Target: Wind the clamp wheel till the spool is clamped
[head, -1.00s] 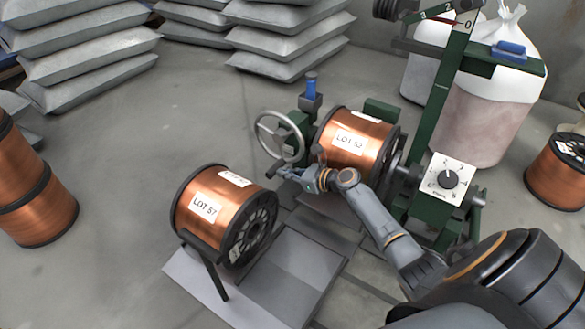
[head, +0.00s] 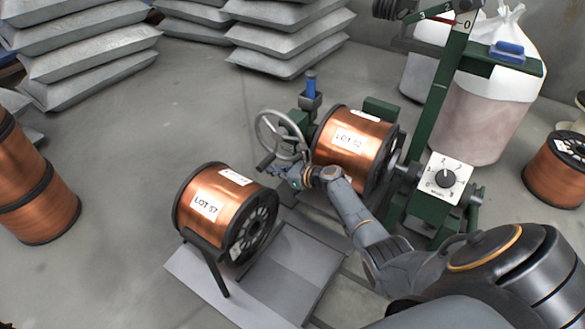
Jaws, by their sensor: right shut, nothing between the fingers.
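The clamp wheel (head: 259,126) is a grey spoked handwheel on the green stand, left of the copper spool marked LOT 52 (head: 338,161). That spool sits in the stand, between the wheel side and the dial side. My right gripper (head: 272,168) is shut and empty at the lower rim of the wheel, close to its dark handle. I cannot tell whether the fingers touch the handle. My right wrist and forearm hide the stand's lower front. My left gripper is not in view.
A second spool, LOT 57 (head: 193,205), rests on a low cradle to the left of my right gripper. A dial (head: 444,178) is on the stand's right side. Stacked grey sacks (head: 285,38) stand behind. Open floor (head: 130,150) lies to the left.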

